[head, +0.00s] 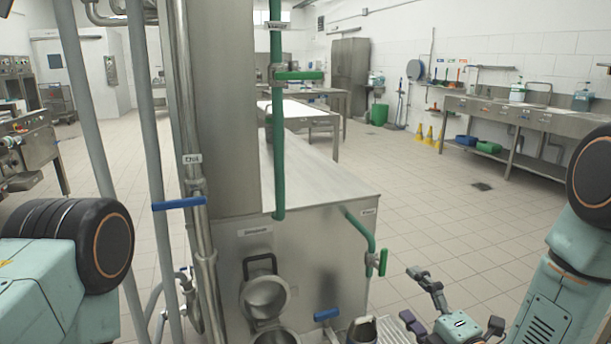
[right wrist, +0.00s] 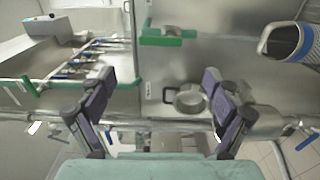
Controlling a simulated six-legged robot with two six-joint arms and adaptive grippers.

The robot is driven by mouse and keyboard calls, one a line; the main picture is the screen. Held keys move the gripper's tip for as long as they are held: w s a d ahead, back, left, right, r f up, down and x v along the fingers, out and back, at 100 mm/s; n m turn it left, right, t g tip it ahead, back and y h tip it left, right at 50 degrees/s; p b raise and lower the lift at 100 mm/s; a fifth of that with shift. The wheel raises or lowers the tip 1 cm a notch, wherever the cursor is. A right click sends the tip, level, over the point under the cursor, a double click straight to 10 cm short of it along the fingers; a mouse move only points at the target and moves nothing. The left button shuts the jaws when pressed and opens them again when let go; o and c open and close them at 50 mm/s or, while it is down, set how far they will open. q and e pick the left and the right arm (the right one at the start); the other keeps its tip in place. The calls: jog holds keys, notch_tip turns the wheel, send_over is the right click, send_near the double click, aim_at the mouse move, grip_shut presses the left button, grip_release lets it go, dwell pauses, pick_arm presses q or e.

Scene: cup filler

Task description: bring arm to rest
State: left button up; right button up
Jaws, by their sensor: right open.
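My right gripper (head: 446,308) is at the bottom right of the head view, in front of and to the right of the steel filler (head: 310,262). The right wrist view shows its two dark fingers (right wrist: 160,108) spread wide with nothing between them. A steel cup (head: 362,331) is partly cut off at the bottom edge of the head view, left of the right gripper. A round steel vessel (head: 265,297) is at the filler's front. My left arm shows at the left edge, but its gripper is out of view.
Green pipes with a valve handle (head: 300,75) run down the filler. A blue handle (head: 180,203) sticks out from the steel pipes at left. A sink counter (head: 520,115) lines the right wall. The tiled floor (head: 430,205) right of the filler is clear.

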aim_at(386, 262)
jog(key=w+a+m, duration=0.1)
jog(key=w, duration=0.2)
jog(key=w+a+m, duration=0.1)
jog(key=w, duration=0.3)
jog(key=w+a+m, duration=0.1)
jog(key=w, duration=0.2)
jog(key=shift+w, duration=0.2)
jog(key=m, duration=0.2)
jog(key=shift+w+d+m, duration=0.1)
jog(key=shift+w+m, duration=0.05)
jog(key=shift+m, duration=0.15)
jog(key=m, duration=0.3)
jog(key=shift+d, duration=0.3)
jog(key=m, duration=0.3)
jog(key=f+m+b, duration=0.1)
jog(key=m, duration=0.2)
jog(key=d+m+b, duration=0.1)
jog(key=m, duration=0.2)
jog(key=shift+w+f, duration=0.15)
jog(key=shift+w, duration=0.1)
jog(key=shift+m, duration=0.3)
